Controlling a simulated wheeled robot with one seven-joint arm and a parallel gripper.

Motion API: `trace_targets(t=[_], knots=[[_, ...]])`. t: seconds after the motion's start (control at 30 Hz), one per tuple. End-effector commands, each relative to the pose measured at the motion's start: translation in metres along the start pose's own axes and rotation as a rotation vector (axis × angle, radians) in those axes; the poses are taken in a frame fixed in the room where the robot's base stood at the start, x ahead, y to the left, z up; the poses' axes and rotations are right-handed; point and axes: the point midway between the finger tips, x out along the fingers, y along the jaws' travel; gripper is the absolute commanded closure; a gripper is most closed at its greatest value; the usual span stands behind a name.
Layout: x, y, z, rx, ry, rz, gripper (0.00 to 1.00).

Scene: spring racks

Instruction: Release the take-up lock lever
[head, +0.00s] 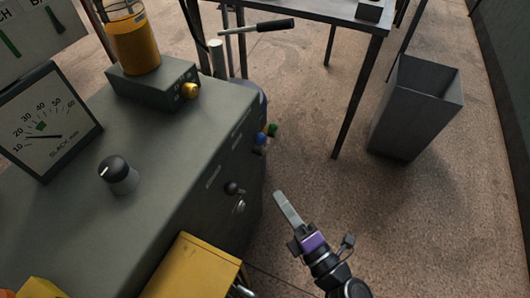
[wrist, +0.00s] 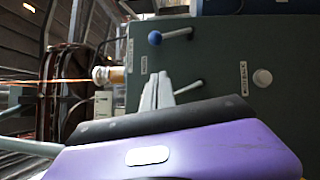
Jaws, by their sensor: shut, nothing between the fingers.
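My gripper (head: 281,196) is shut and empty, with its long pale fingers over the floor, right of the green-grey cabinet. In the wrist view its fingertips (wrist: 157,78) point at a dark green panel (wrist: 225,55), overlapping it. A blue-ball lever (wrist: 172,34) sticks out above the fingers. Another metal rod (wrist: 189,87) shows just right of them, its end partly hidden. In the head view, blue (head: 261,139) and green (head: 272,129) knobs are on the cabinet's far end. A black-grip lever (head: 270,26) stands beyond it. I cannot tell which one is the take-up lock lever.
The cabinet top (head: 165,135) carries a dial gauge (head: 45,120) and a black knob (head: 117,172). A black ball knob (head: 232,188) is on its side. A yellow box (head: 190,270) is nearby. A grey bin (head: 415,110) and table (head: 330,15) stand beyond clear floor.

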Motion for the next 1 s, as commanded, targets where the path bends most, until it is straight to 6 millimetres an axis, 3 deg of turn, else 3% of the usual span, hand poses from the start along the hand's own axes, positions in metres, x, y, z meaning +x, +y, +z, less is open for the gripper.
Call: trace_targets(t=[0.27,0.73,1.0], knots=[[0.015,0.000,0.000,0.000,0.001,0.002,1.00],[0.103,0.000,0.000,0.002,0.000,0.003,1.00],[0.125,0.001,0.025,0.002,-0.001,0.001,1.00]])
